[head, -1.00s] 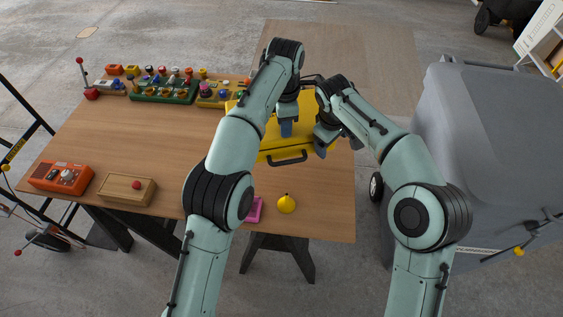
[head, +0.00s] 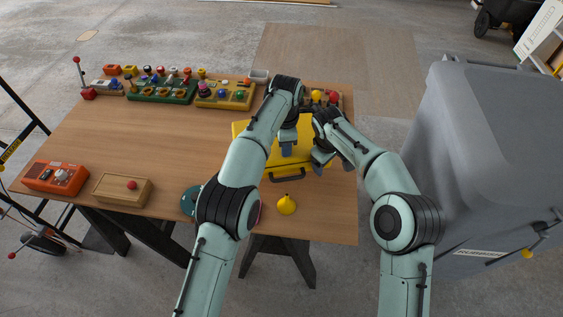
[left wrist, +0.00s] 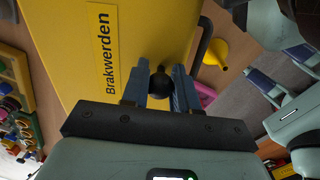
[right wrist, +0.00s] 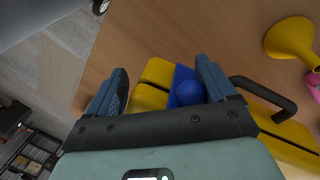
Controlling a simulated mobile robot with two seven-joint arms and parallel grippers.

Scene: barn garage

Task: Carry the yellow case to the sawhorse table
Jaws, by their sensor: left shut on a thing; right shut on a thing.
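The yellow case (head: 272,161), with a dark handle on its near side, is over the right part of the wooden sawhorse table (head: 185,150). I cannot tell whether it touches the top. My left gripper (head: 287,152) is shut on a black round knob (left wrist: 160,84) on the case, beside the "Brakwerden" label. My right gripper (head: 322,160) is at the case's right side, its fingers (right wrist: 165,78) on either side of a blue knob (right wrist: 190,92) and part of the case; it is shut on the case there. The arms partly hide the case in the head view.
A yellow funnel (head: 286,205) stands near the front edge. A wooden box (head: 123,189) and an orange device (head: 55,177) sit front left. Several colourful boards (head: 163,90) line the back. A large grey bin (head: 480,150) stands right of the table.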

